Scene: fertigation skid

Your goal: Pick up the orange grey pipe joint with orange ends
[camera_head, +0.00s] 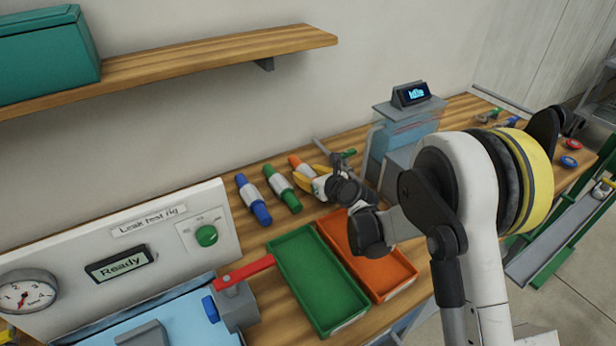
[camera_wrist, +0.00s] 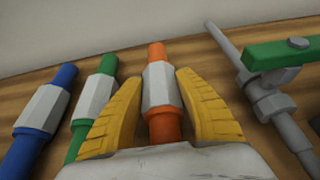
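The grey pipe joint with orange ends (camera_head: 295,162) lies on the wooden bench near the wall, to the right of two similar joints. In the wrist view the orange joint (camera_wrist: 160,88) lies between the two yellow fingers of my gripper (camera_wrist: 160,105). Slim gaps seem to show between the fingers and the joint's grey middle, so the gripper looks open around it. In the head view my gripper (camera_head: 313,180) covers the near end of the joint.
A green-ended joint (camera_head: 283,187) and a blue-ended joint (camera_head: 254,200) lie to the left. A grey pipe piece with a green handle (camera_wrist: 275,75) lies close on the right. A green tray (camera_head: 275,250) and an orange tray (camera_head: 405,268) sit in front.

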